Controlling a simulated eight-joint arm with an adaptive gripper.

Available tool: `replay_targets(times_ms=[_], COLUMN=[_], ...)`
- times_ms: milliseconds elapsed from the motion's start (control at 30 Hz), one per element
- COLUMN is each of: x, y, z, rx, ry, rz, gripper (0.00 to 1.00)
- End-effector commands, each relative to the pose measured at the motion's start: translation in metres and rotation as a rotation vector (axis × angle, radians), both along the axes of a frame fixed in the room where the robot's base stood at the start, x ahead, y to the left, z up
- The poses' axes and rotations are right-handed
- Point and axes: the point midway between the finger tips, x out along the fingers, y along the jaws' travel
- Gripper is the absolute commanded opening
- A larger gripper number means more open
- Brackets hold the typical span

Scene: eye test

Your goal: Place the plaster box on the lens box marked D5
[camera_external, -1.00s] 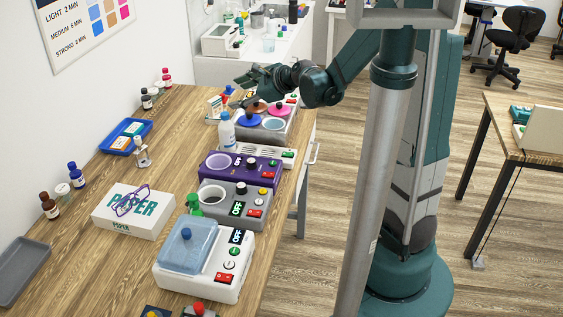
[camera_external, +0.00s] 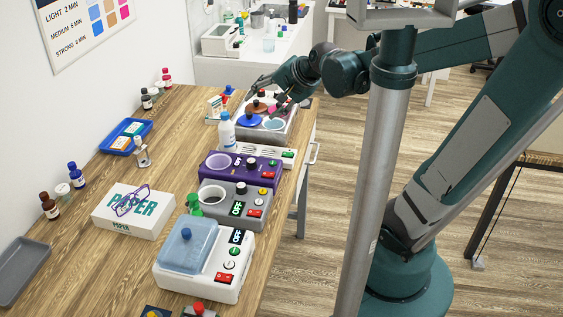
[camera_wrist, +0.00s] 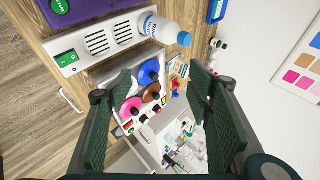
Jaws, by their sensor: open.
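My gripper (camera_external: 272,88) is above the far end of the workbench, over a grey unit with coloured round lids. In the wrist view its two dark green fingers (camera_wrist: 160,95) are wide apart with nothing held between them. A small white and red box (camera_external: 214,107) stands just left of that unit. It also shows in the wrist view (camera_wrist: 181,70), near the right finger. I cannot tell whether it is the plaster box or a lens box. No D5 mark is readable in any view.
A white bottle with a blue cap (camera_external: 226,131) stands close to the grey unit (camera_external: 272,138). Bare wood (camera_external: 178,130) lies left of the bottle.

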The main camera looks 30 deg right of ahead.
Motion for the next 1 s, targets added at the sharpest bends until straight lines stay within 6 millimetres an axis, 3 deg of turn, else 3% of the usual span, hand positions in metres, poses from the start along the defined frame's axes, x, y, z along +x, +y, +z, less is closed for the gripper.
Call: replay_targets(times_ms=[700,1000], x=[-0.133,-0.161], y=[-0.032,-0.043], z=[0.000,-0.002], rx=[-0.678,-0.822], ry=[0.008,0.022], rz=[0.557,0.690], gripper=[0.51,0.51])
